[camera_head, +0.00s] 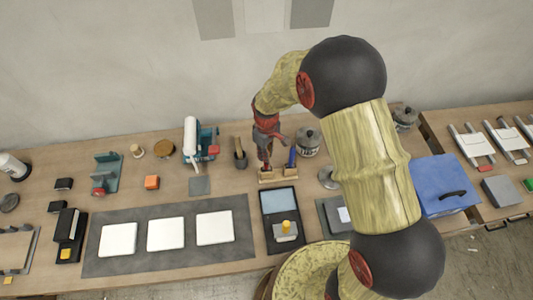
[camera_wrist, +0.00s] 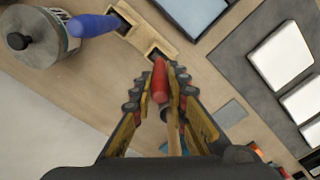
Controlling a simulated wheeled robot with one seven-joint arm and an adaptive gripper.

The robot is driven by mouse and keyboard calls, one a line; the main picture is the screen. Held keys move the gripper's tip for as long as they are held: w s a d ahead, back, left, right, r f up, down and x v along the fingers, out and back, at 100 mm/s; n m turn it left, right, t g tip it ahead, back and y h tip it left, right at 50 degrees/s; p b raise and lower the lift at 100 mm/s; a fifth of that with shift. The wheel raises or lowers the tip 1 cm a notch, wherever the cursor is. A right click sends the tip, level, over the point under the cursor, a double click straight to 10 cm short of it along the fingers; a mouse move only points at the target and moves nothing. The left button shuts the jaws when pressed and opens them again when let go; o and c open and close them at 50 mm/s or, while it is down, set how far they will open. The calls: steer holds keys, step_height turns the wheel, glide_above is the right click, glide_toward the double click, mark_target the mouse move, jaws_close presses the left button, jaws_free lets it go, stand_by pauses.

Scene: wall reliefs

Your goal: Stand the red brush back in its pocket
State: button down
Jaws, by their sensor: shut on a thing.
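The red brush (camera_wrist: 160,80) is between the fingers of my gripper (camera_wrist: 161,92) in the wrist view. Its red end points toward the wooden holder (camera_wrist: 142,34), overlapping the holder's near end in the picture. I cannot tell whether it is inside the pocket there or above it. A blue brush (camera_wrist: 92,25) stands in the holder's other pocket. In the head view my gripper (camera_head: 266,160) points down over the left part of the holder (camera_head: 279,174), with the blue brush (camera_head: 291,157) at its right. The red brush is hard to make out there.
A lidded jar (camera_head: 307,141) stands behind the holder to the right. A dark cup (camera_head: 240,157) is at the left. A tray with a light blue panel (camera_head: 278,200) lies in front, and a grey mat with white tiles (camera_head: 167,232) lies front left.

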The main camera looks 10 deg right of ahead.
steer(key=shift+f, duration=0.5)
steer(key=c, duration=1.7)
jaws_free()
steer(key=shift+o, duration=2.6)
steer(key=shift+r, duration=0.1)
steer(key=shift+r+p, duration=2.5)
steer(key=shift+r, duration=1.65)
